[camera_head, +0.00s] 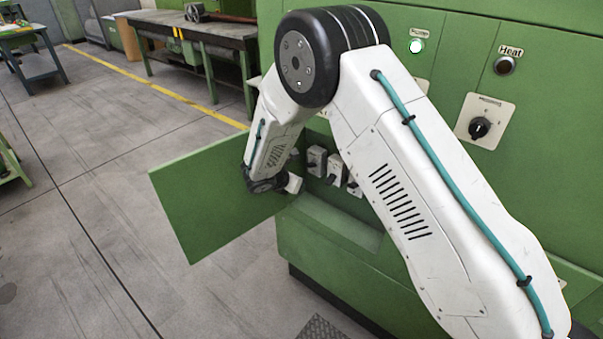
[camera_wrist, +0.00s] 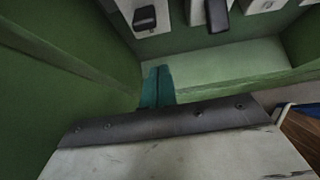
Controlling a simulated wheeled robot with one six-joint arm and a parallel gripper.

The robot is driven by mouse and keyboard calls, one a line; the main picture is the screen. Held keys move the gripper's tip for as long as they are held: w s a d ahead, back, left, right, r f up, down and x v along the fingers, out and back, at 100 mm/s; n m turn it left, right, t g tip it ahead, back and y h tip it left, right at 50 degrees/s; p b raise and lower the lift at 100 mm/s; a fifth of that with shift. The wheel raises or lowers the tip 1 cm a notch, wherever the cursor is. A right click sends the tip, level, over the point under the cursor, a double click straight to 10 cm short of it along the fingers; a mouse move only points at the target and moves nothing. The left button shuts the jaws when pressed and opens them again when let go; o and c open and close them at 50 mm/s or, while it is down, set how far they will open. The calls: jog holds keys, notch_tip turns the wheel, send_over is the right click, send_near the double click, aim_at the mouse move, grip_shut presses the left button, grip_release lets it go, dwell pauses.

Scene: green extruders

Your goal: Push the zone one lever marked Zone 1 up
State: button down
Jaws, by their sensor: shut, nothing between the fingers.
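White switch boxes with black levers sit in a row inside the green machine's open compartment. In the head view one box (camera_head: 316,160) is nearest my wrist, with another box (camera_head: 335,168) to its right. In the wrist view a black lever (camera_wrist: 145,18) is at top centre-left and a second lever (camera_wrist: 218,12) is to its right. I cannot read which is marked Zone 1. My gripper's teal fingers (camera_wrist: 158,72) are shut and empty, low in front of the boxes and apart from the levers. In the head view the fingers cannot be made out.
The open green door (camera_head: 215,195) stands left of my forearm, close to it. The compartment's green ledge (camera_wrist: 225,68) lies below the boxes. A Heat button (camera_head: 504,65) and a black rotary knob (camera_head: 480,128) are on the panel at right. Grey floor is free at left.

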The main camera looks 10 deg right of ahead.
jog(key=r+v, duration=0.1)
jog(key=v, duration=0.8)
jog(key=shift+d, duration=0.2)
jog(key=shift+w, duration=0.15)
jog(key=s+d+r+m+g+y, duration=0.1)
jog(key=s+d+r+m+y, duration=0.1)
jog(key=s+d+r+m, duration=0.5)
jog(key=s+d+r+m+g+y, duration=0.2)
jog(key=s+d+r+m, duration=0.5)
jog(key=s, duration=1.3)
jog(key=s+d+r+m+g+y, duration=0.2)
jog(key=s+d+r+m, duration=0.4)
jog(key=s+r+m, duration=0.5)
jog(key=s+m+y, duration=0.1)
jog(key=s, duration=0.2)
jog(key=shift+s+d+m+y, duration=0.2)
jog(key=shift+d+m+y, duration=0.1)
jog(key=shift+d, duration=0.1)
jog(key=shift+d, duration=0.1)
